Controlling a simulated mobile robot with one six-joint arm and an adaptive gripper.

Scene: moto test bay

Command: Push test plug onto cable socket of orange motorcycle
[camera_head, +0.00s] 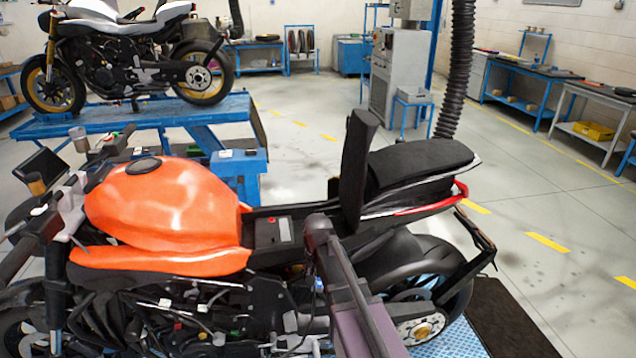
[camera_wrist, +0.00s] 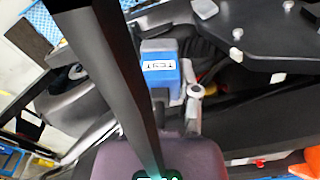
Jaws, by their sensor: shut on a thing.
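The test plug (camera_wrist: 160,72) is a blue block with a white TEST label, in the upper middle of the wrist view. My gripper (camera_wrist: 178,98) is shut on it; grey and dark finger parts show at its lower end. The orange motorcycle (camera_head: 165,205) fills the lower left of the head view. My arm reaches over its middle, just behind the tank, and mostly hides the gripper there. I cannot make out the cable socket in either view. A yellow-red cable (camera_wrist: 208,73) shows just right of the plug, apart from it.
A black upright panel (camera_head: 357,170) stands between tank and tail seat (camera_head: 420,165). A red button (camera_head: 271,220) and white label sit behind the tank. A blue lift (camera_head: 140,112) with another motorcycle stands at the back left. The floor at right is mostly clear.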

